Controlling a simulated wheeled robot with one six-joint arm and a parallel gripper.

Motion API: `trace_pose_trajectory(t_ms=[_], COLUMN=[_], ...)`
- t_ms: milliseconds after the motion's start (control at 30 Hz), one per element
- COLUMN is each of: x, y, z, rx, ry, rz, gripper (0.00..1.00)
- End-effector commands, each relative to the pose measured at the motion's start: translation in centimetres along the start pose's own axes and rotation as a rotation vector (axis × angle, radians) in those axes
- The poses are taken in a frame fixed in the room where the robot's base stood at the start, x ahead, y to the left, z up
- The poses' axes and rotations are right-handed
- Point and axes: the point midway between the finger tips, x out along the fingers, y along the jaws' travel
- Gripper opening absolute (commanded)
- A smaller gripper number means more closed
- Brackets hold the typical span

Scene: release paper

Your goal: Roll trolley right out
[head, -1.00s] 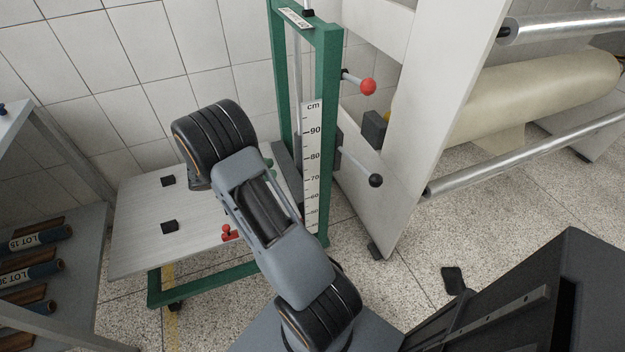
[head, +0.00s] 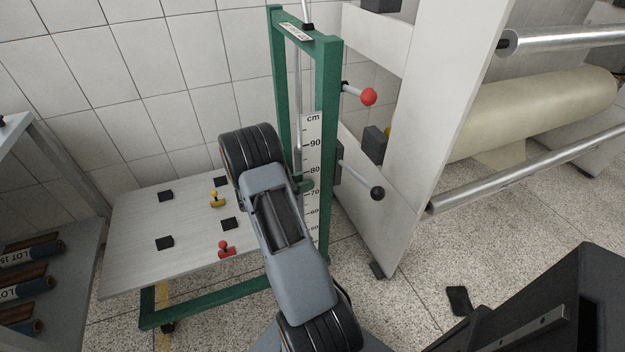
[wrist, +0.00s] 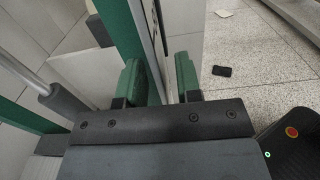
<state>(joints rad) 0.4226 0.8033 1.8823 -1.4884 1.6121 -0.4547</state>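The trolley has a green upright frame (head: 328,95) with a cm scale (head: 312,150) and a grey platform (head: 195,215) low on its left. My gripper (head: 306,186) is largely hidden behind my wrist in the head view; a green fingertip shows beside the scale. In the wrist view my gripper (wrist: 161,82) has two green-padded fingers standing apart, with nothing clearly held between them. The green upright (wrist: 122,28) and a metal rod show just beyond the fingers. I cannot tell whether a finger touches the frame.
A white stand with a cream paper roll (head: 540,98) and metal bars stands right of the trolley. A red-knobbed lever (head: 369,97) and a black-knobbed lever (head: 377,193) stick out there. A shelf with LOT rolls (head: 28,285) is at left. A black object (head: 459,300) lies on the floor.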

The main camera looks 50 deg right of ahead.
Motion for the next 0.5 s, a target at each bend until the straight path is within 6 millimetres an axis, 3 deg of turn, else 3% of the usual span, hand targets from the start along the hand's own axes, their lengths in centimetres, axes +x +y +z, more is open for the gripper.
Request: trace_pose_trajectory(t_ms=[200,500], x=[2.0,2.5], y=[0.0,0.0], z=[0.0,0.0], rx=[0.001,0.001], ry=[0.001,0.001], rz=[-0.001,0.001], gripper=[0.32,0.32])
